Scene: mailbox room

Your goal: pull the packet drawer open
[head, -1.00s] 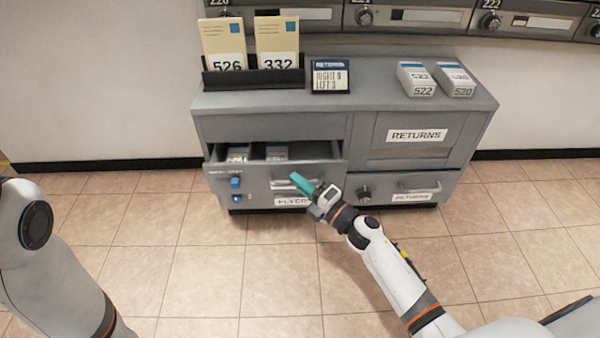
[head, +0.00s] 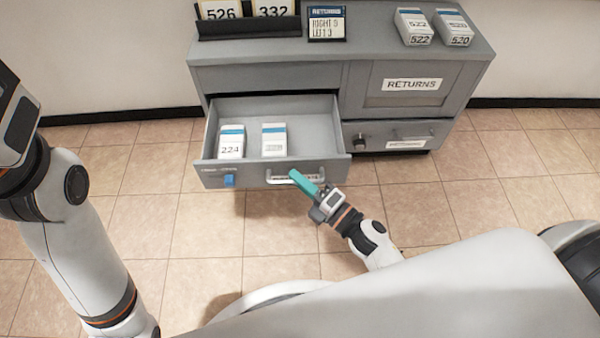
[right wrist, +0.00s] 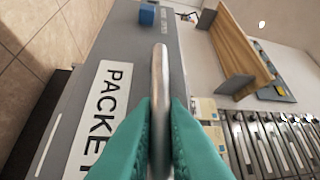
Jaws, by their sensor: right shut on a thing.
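The packet drawer (head: 215,174) stands well out from the grey cabinet in the head view, its inside open to view. Two packets, one marked 224 (head: 231,142) and another (head: 274,140), stand inside it. My right gripper (head: 303,182), with teal fingers, is at the drawer's front. It is shut on the metal handle (head: 280,180). In the right wrist view the fingers clasp the handle bar (right wrist: 160,75), beside a white label (right wrist: 98,115) reading PACKE, its end hidden. My left arm shows at the left, but its gripper is out of view.
The grey cabinet (head: 265,78) carries a dark card holder (head: 248,27), a returns sign (head: 327,24) and packets marked 522 (head: 413,27) and 520 (head: 454,28). A closed returns drawer (head: 400,135) is at right. The tiled floor (head: 180,250) in front is clear.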

